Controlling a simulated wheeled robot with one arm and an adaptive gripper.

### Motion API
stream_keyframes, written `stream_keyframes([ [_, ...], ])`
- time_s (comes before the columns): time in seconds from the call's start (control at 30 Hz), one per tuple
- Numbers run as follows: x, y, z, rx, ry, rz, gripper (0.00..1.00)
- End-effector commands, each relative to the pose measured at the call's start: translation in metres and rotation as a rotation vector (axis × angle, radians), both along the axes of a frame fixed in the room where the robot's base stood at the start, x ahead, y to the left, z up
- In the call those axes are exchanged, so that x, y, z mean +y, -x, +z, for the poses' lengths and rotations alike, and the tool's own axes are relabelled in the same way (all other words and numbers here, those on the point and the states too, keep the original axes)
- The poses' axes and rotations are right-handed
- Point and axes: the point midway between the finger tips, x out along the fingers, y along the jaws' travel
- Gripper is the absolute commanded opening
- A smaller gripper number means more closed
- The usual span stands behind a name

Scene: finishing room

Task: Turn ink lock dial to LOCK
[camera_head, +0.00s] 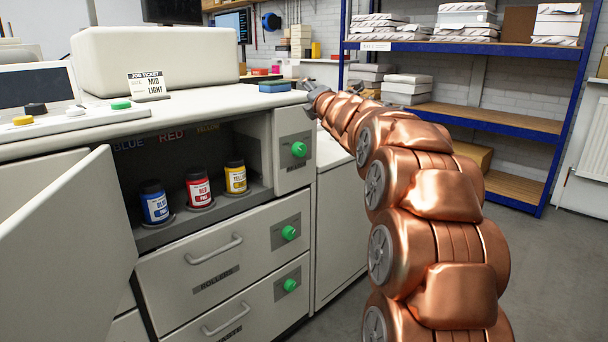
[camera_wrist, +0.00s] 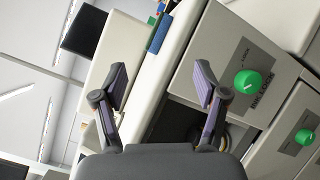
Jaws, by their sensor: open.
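The ink lock dial (camera_head: 299,149) is a round green knob on a grey plate, on the cabinet front right of the open ink compartment. In the tilted wrist view the dial (camera_wrist: 247,81) is right of my fingers, with lettering on its plate (camera_wrist: 262,67). A pale mark shows on the knob, but I cannot read its setting. My gripper (camera_head: 307,98) is near the counter's right edge, above the dial. In the wrist view my gripper (camera_wrist: 162,83) is open, with nothing between its fingers and apart from the dial.
The compartment door (camera_head: 70,235) stands open at left. Blue (camera_head: 154,205), red (camera_head: 198,190) and yellow (camera_head: 235,179) ink jars stand inside the compartment. Two drawers below have green dials (camera_head: 290,232). A job ticket (camera_head: 147,86) stands on the counter. Blue shelving (camera_head: 545,150) is behind.

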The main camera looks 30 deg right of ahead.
Motion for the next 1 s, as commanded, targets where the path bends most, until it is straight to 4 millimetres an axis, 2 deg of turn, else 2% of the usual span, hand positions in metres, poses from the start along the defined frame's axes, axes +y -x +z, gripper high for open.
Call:
stream_keyframes([
  [0.03, -0.009, -0.006, -0.023, -0.007, 0.093, 0.027, 0.73],
  [0.17, -0.019, -0.016, -0.045, -0.018, 0.353, 0.113, 0.73],
  [0.27, -0.028, -0.019, -0.073, -0.013, 0.550, 0.175, 0.73],
  [0.43, -0.040, -0.018, -0.130, 0.015, 0.837, 0.283, 0.73],
  [0.6, -0.050, -0.013, -0.172, 0.044, 1.013, 0.360, 0.73],
  [0.73, -0.052, -0.011, -0.187, 0.056, 1.072, 0.393, 0.73],
  [0.87, -0.052, -0.014, -0.188, 0.058, 1.088, 0.399, 0.73],
  [1.0, -0.048, -0.026, -0.187, 0.057, 1.088, 0.398, 0.73],
])
